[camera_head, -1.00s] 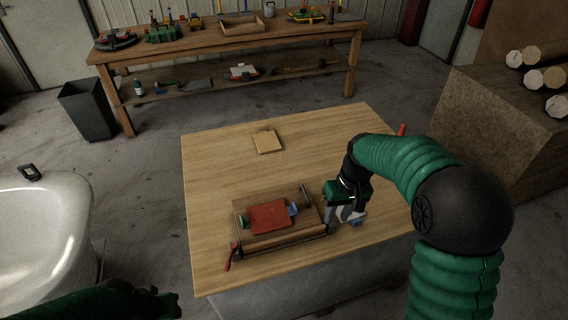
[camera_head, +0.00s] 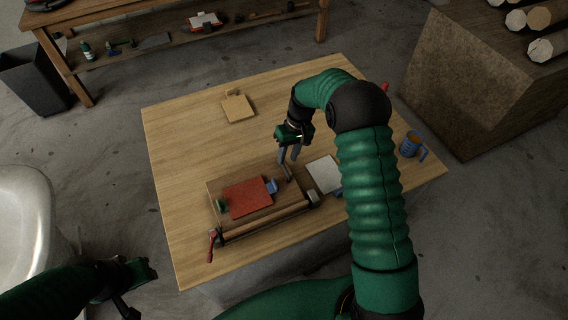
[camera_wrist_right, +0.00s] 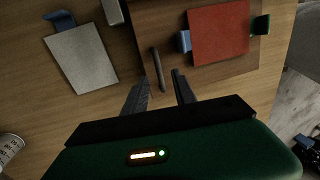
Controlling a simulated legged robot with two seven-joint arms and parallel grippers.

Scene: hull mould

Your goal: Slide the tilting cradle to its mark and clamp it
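The tilting cradle is a wooden board (camera_head: 262,184) on the table, with a red pad (camera_head: 247,197) between a green block (camera_head: 221,206) and a blue block (camera_head: 271,186). A round bar (camera_head: 265,221) runs along its front, with a red-handled lever (camera_head: 211,245) at the left end. A dark rod (camera_head: 287,172) stands out at the board's right side. My right gripper (camera_head: 289,158) is just above this rod. In the wrist view its fingers (camera_wrist_right: 160,90) are apart, with the rod (camera_wrist_right: 158,70) ahead between them. My left gripper (camera_head: 138,287) is low at the left, away from the table.
A pale plate (camera_head: 323,174) with a blue tab lies right of the cradle, partly behind my right arm. A blue mug (camera_head: 411,144) stands at the table's right. A small wooden block (camera_head: 238,108) lies at the back. The table's back left is clear.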

